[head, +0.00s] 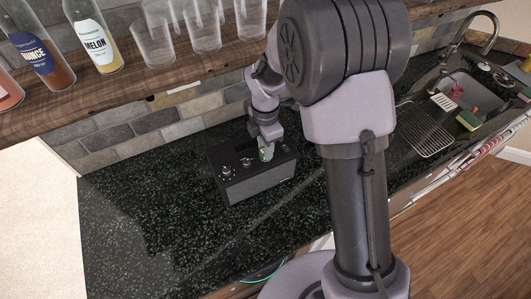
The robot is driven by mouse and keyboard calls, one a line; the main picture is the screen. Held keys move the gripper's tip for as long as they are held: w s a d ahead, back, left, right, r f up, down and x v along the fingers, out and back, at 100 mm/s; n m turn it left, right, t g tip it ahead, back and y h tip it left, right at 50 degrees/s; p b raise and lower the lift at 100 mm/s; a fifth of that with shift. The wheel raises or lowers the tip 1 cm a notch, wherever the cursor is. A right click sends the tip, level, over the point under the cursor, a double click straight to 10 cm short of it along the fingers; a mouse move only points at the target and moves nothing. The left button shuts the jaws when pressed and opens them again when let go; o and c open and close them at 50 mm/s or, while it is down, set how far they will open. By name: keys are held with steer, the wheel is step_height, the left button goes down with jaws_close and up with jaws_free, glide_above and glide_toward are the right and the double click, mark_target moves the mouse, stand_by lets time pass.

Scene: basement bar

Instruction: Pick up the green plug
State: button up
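The green plug (266,154) shows as a small green spot at the right part of the top of a black box (257,183) on the dark counter. My gripper (267,143) points down directly over the plug, at or very near it. The arm's wrist and the small size hide the fingertips, so I cannot tell whether they are closed on the plug. I also cannot tell whether the plug sits in the box or is apart from it.
Small knobs or fittings show on the box top, left of my gripper. A wooden shelf (130,86) with bottles and glasses (155,40) hangs above. A sink (462,92) and drying rack (424,130) are right. The counter's left part (140,220) is clear. A thin green line curves near its front edge.

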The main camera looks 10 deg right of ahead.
jaws_close()
